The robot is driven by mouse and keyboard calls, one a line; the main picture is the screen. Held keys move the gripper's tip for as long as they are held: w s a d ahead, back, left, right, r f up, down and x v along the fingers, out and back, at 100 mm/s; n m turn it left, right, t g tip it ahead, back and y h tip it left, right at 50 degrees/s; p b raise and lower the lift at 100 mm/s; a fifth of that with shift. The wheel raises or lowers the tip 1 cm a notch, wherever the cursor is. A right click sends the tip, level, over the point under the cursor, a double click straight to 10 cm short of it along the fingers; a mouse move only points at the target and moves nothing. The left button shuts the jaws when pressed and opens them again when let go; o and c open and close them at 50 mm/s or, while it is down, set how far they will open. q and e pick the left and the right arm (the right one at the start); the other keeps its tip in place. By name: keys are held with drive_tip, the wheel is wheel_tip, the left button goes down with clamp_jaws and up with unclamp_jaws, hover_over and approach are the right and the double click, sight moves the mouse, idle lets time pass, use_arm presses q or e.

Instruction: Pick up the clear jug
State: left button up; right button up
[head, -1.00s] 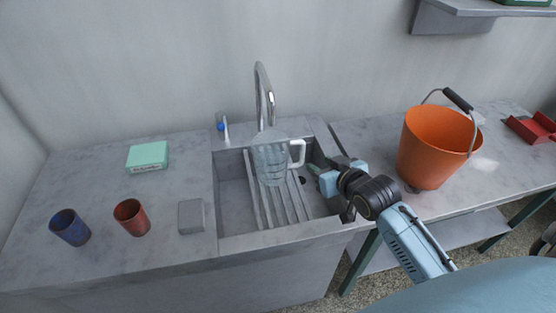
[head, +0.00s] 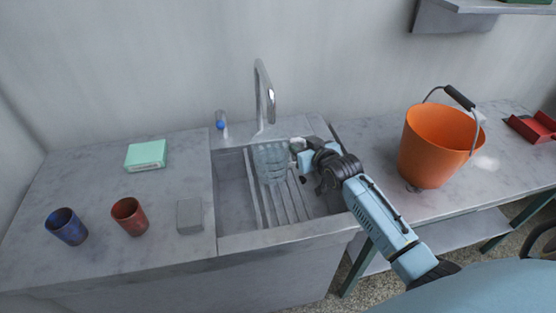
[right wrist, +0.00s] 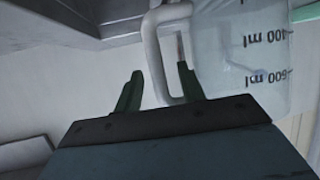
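The clear jug (head: 270,160) stands in the sink (head: 233,208) on the slatted rack, under the tap. My right gripper (head: 301,152) is at the jug's right side, by its white handle, which it partly hides in the head view. In the right wrist view, the two dark green fingers of the right gripper (right wrist: 158,85) are apart, with the lower part of the white handle (right wrist: 155,50) between or just beyond them. Whether they touch the handle cannot be told. The jug's wall with ml marks (right wrist: 245,50) is at the right. My left gripper is not in view.
A curved tap (head: 265,92) rises behind the jug. An orange bucket (head: 432,150) stands on the right counter. A blue cup (head: 67,227), a red cup (head: 130,217), a grey block (head: 189,215) and a green box (head: 146,155) are on the left counter.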

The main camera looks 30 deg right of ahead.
drive_tip(key=shift+x, duration=1.1)
clamp_jaws()
drive_tip(key=shift+r, duration=0.1)
